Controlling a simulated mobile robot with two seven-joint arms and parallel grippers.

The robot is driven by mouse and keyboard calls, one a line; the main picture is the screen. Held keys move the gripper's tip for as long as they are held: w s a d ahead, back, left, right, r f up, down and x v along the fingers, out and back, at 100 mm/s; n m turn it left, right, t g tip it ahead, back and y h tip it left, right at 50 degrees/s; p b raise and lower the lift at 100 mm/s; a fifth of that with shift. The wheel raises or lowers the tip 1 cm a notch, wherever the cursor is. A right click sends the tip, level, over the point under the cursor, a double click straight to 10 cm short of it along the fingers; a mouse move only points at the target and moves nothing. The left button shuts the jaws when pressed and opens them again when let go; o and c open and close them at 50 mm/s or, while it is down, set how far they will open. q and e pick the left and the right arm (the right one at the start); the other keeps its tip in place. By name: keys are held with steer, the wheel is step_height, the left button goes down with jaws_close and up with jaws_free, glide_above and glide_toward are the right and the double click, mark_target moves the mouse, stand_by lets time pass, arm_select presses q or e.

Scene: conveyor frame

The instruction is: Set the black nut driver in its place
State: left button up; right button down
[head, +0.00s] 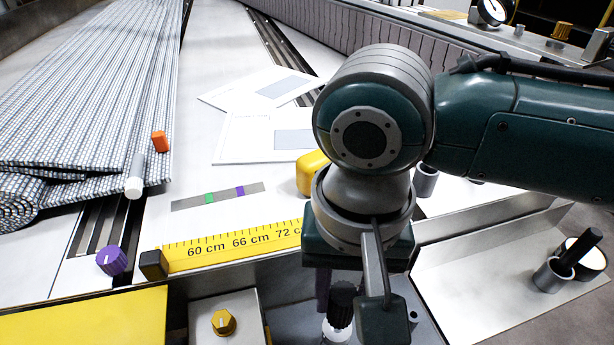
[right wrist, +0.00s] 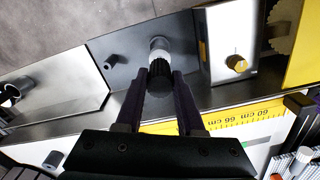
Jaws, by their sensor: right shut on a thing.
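My right gripper (right wrist: 163,88) points down over the grey panel and is shut on a black ribbed handle (right wrist: 160,78), which I take to be the black nut driver. In the right wrist view, the handle is between the two dark fingers, with a whitish cylindrical part (right wrist: 160,48) beyond it. In the head view, the black handle (head: 341,300) shows low beside my gripper (head: 335,295), with white at its lower end. The arm hides much of it there. I cannot tell whether its tip touches the panel. My left gripper is out of view.
A yellow knob (head: 223,321) on a raised box stands left of the handle. A small grey cup (right wrist: 110,60) is on the panel. A yellow ruler (head: 230,247) runs along the edge.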

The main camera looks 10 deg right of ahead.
steer(key=shift+r+p, duration=0.15)
steer(key=shift+p, duration=0.15)
steer(key=shift+f+b, duration=0.6)
steer(key=shift+f, duration=0.95)
steer(key=shift+f+b, duration=0.45)
steer(key=shift+f, duration=0.45)
steer(key=shift+r, duration=0.1)
steer(key=shift+p, duration=0.4)
